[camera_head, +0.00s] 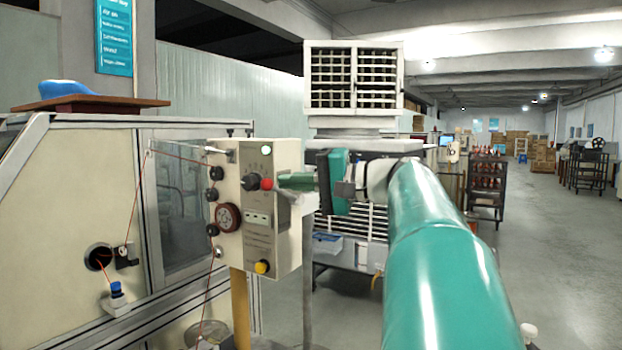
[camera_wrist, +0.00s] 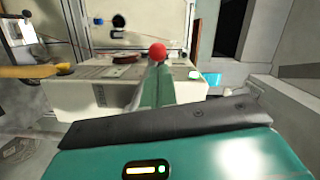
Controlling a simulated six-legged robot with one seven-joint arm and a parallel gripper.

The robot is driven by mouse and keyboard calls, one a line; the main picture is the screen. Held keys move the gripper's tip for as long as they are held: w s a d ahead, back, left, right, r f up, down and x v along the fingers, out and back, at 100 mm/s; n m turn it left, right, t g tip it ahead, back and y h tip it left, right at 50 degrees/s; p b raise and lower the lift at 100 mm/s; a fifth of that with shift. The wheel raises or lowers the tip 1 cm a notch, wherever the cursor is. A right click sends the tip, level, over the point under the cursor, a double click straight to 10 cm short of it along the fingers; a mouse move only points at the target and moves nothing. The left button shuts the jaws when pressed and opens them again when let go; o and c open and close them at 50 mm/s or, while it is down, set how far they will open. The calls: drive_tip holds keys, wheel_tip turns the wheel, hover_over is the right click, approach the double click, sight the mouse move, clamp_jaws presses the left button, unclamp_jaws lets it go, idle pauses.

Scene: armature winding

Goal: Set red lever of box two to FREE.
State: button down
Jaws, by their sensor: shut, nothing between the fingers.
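The red ball end of a lever (camera_head: 267,184) stands out from the front of a beige control box (camera_head: 287,238), beside a dark round hub. The same red ball shows in the wrist view (camera_wrist: 157,52), just beyond my fingertips. My gripper (camera_head: 284,181) is shut and empty, its green fingers pointing left at the ball from the right side. In the wrist view, my gripper (camera_wrist: 157,68) overlaps the ball's lower edge; I cannot tell whether they touch. The lever's position marks are too small to read, and no box number is legible.
A yellow button (camera_head: 262,267) sits low on the box, and a red-and-black spool (camera_head: 228,217) is at its left. Thin red wire runs over small black pulleys to the cream machine (camera_head: 70,200). A white louvred unit (camera_head: 353,78) stands behind. The aisle at right is open.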

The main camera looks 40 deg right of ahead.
drive_tip(key=shift+a, duration=0.1)
drive_tip(key=shift+s+a, duration=0.1)
idle(0.3)
drive_tip(key=shift+a+f+n, duration=0.2)
drive_tip(key=shift+f+n, duration=0.3)
drive_tip(key=shift+n, duration=0.1)
wheel_tip(320, 180, down, 7)
drive_tip(key=n+h, duration=0.2)
drive_tip(key=n, duration=0.5)
drive_tip(key=shift+s+a+g, duration=0.15)
drive_tip(key=shift+a+g, duration=0.15)
drive_tip(key=shift+a, duration=0.05)
drive_tip(key=v, duration=1.3)
drive_tip(key=shift+s, duration=0.4)
